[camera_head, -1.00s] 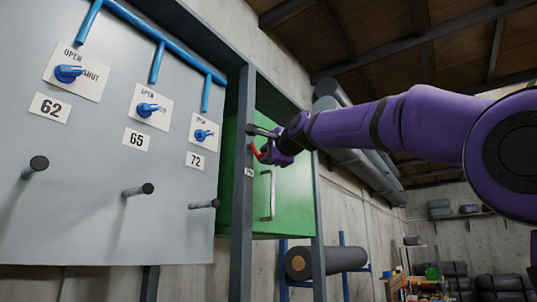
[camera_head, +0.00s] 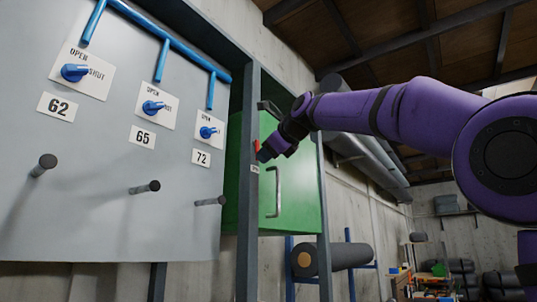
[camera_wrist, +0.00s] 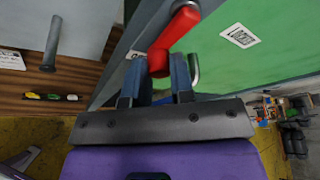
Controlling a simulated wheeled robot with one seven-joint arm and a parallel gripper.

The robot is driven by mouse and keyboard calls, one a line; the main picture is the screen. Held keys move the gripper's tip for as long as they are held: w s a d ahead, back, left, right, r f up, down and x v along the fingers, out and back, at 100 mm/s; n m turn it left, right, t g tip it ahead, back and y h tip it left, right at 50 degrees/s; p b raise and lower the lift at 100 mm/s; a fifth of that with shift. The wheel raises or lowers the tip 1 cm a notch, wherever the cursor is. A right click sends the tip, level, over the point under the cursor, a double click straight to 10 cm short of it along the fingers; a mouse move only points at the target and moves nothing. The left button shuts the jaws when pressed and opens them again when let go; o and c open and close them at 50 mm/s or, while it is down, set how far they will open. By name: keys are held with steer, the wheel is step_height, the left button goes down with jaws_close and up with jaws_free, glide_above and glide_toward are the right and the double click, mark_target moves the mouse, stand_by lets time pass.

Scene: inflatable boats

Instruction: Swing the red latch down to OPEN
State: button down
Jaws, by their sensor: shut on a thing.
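The red latch (camera_head: 257,146) is on the grey post at the left edge of the green cabinet door. In the wrist view, the red latch (camera_wrist: 172,35) runs from a pivot at the top down to its free end between my fingers. My gripper (camera_wrist: 158,78) is shut on that end, with one finger on each side. In the head view my gripper (camera_head: 264,154) points down and left at the latch, and its fingertips are partly hidden. A white label (camera_wrist: 240,36) lies beside the latch. Another label is mostly hidden behind the latch and a finger.
A grey panel (camera_head: 100,215) with blue valves and dark pegs stands left of the cabinet. The green door (camera_head: 300,190) has a vertical metal handle (camera_head: 274,192) just below my gripper. A dark roll (camera_head: 345,256) sits on a blue rack below right.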

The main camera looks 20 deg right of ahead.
steer(key=shift+s+a+m+g, duration=0.1)
steer(key=shift+a+m+g, duration=0.05)
steer(key=shift+m+g, duration=0.15)
stand_by(0.4)
steer(key=c, duration=1)
jaws_free()
steer(key=v, duration=1)
steer(key=shift+s+d, duration=0.25)
steer(key=shift+s, duration=0.05)
